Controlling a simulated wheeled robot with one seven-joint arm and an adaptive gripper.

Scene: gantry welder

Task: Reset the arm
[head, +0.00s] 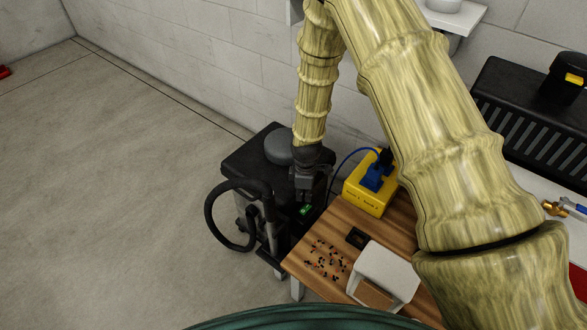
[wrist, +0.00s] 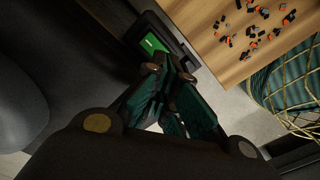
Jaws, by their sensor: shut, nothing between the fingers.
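My arm, with a yellow-green bamboo-like surface, reaches down from the top of the head view. My gripper (head: 306,194) is dark and points down beside the black cart (head: 243,160). In the wrist view my gripper (wrist: 171,70) has its fingertips together with nothing held between them. A small dark device with a green screen (head: 305,210) is just below the fingertips in the head view. The green screen also shows in the wrist view (wrist: 152,43), just beyond the fingertips. I cannot tell whether the fingertips touch the device.
A wooden table (head: 309,234) bears scattered small orange and black parts (head: 326,261), a white bin (head: 385,272) and a yellow box (head: 364,192) with a blue cable. A grey round object (head: 281,149) sits on the cart. A black hose (head: 214,225) loops at its left.

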